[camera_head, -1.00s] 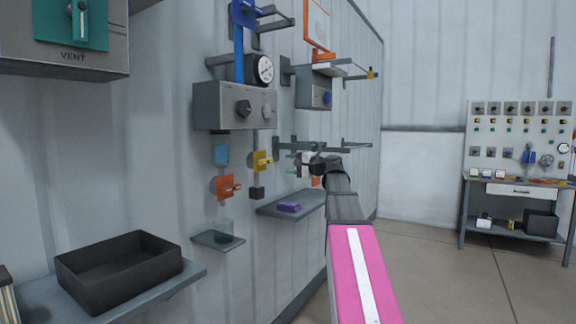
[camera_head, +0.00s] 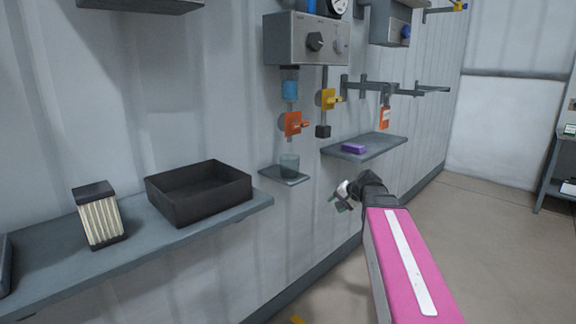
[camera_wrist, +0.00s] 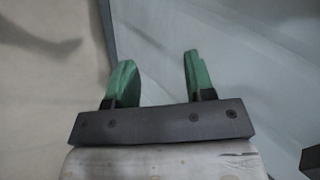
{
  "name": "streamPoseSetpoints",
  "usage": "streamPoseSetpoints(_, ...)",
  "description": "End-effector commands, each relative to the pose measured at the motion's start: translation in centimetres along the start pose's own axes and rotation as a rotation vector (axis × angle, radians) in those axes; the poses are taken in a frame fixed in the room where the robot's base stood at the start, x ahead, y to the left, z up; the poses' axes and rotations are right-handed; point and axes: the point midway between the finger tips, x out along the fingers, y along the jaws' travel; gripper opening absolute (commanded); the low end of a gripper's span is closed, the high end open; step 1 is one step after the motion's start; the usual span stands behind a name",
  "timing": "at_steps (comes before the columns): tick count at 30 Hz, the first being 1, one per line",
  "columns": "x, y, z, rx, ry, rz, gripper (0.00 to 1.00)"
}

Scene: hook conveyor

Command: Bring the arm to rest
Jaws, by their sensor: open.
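My gripper (camera_head: 340,203) is at the end of my pink and dark arm, low in front of the wall and below the small shelf with the purple block. In the wrist view my gripper (camera_wrist: 157,80) has its two green fingers apart with nothing between them. Behind the fingers are only pale wall and floor surfaces. The gripper appears apart from the shelves.
A grey shelf (camera_head: 250,208) at left holds a black tray (camera_head: 215,213) and a ribbed block (camera_head: 100,222). A small shelf (camera_head: 299,180) holds a clear cup (camera_head: 289,164). A purple block (camera_head: 354,149) lies on another shelf (camera_head: 390,147). An orange tag (camera_head: 384,117) hangs from the rail.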

Motion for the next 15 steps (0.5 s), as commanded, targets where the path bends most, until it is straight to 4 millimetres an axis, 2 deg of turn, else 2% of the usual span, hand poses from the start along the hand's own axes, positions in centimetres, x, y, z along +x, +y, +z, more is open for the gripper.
streamPoseSetpoints(1,1.3,1.8,2.1,-0.026,-0.025,0.053,0.49)
streamPoseSetpoints(6,4.6,7.3,7.5,-0.132,-0.108,0.239,0.49)
streamPoseSetpoints(9,5.9,10.4,10.7,-0.200,-0.161,0.345,0.49)
streamPoseSetpoints(15,7.3,16.1,16.4,-0.338,-0.271,0.538,0.49)
